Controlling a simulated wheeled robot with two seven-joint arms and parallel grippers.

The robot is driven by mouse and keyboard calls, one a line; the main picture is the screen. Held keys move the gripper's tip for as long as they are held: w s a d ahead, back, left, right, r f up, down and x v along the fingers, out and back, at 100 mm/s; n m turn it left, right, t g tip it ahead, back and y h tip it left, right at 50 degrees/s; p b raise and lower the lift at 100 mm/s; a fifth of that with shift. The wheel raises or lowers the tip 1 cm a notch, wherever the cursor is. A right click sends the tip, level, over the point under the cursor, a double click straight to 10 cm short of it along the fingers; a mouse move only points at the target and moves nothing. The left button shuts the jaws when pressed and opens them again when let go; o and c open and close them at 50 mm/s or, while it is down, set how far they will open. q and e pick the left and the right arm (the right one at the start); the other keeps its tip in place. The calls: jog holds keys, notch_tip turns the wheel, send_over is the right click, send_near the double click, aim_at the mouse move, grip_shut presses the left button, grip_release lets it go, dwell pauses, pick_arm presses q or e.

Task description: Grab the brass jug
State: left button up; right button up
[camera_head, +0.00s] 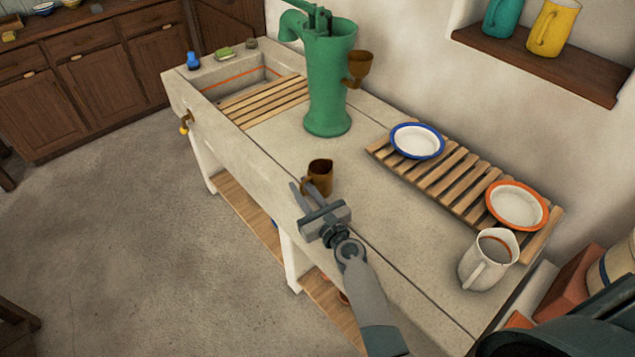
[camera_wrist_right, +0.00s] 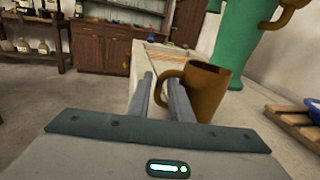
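The brass jug (camera_head: 321,176), a small brown-gold vessel with a loop handle, stands upright on the stone counter in front of the green pump. Its handle faces my right gripper (camera_head: 300,184). That gripper is open, its two grey fingers pointing at the handle side. In the right wrist view the jug (camera_wrist_right: 208,88) is just beyond the fingertips (camera_wrist_right: 160,77). The handle shows between and behind the fingers, the right finger overlapping it. I cannot tell whether they touch. My left gripper is not in view.
The green pump (camera_head: 328,90) with a brass cup (camera_head: 360,66) stands behind the jug. A slatted rack (camera_head: 440,182) to the right holds a blue-rimmed bowl (camera_head: 417,141) and an orange-rimmed bowl (camera_head: 516,205). A white pitcher (camera_head: 476,270) stands near the right end. The sink is left.

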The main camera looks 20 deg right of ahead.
jog(key=shift+w, duration=0.15)
dwell(0.3)
grip_shut()
jog(key=shift+r, duration=0.3)
jog(key=shift+r+p, duration=1.3)
jog(key=shift+r, duration=0.7)
jog(key=s+d+r, duration=0.6)
jog(key=s+d, duration=0.2)
jog(key=shift+r, duration=0.2)
jog(key=shift+s, duration=0.2)
